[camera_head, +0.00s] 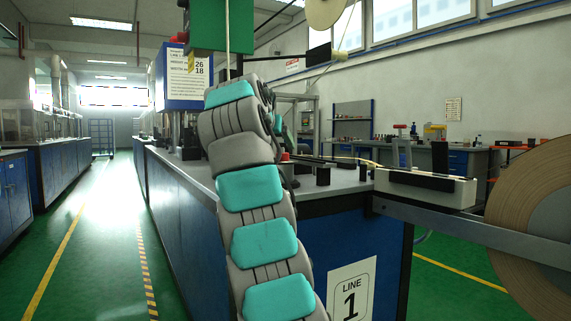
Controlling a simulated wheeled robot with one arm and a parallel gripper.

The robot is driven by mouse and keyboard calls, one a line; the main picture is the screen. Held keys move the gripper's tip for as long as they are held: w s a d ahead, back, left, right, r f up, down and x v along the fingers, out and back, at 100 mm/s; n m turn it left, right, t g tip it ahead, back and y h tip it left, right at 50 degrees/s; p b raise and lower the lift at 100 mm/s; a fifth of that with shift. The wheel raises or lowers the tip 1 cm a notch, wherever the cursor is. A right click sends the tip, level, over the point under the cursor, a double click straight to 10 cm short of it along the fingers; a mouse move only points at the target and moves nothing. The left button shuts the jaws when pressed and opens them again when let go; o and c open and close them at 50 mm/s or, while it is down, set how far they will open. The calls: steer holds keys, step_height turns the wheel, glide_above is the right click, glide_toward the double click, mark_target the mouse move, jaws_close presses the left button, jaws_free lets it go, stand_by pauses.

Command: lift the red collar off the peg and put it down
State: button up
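A small red piece (285,156) shows just right of my arm, above dark parts on the bench. It may be the red collar, but it is too small and too partly covered to be sure. I cannot make out a peg under it. My grey arm with teal pads rises through the middle of the view and hides part of the bench. My gripper's fingers do not show.
The blue bench (350,235) has a pale top with small black blocks (323,176). A pale tape guide (425,188) and a large reel (535,225) stand at the right. A green panel (221,26) hangs above. The green aisle at the left is clear.

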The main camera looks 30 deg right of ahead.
mark_target(282, 152)
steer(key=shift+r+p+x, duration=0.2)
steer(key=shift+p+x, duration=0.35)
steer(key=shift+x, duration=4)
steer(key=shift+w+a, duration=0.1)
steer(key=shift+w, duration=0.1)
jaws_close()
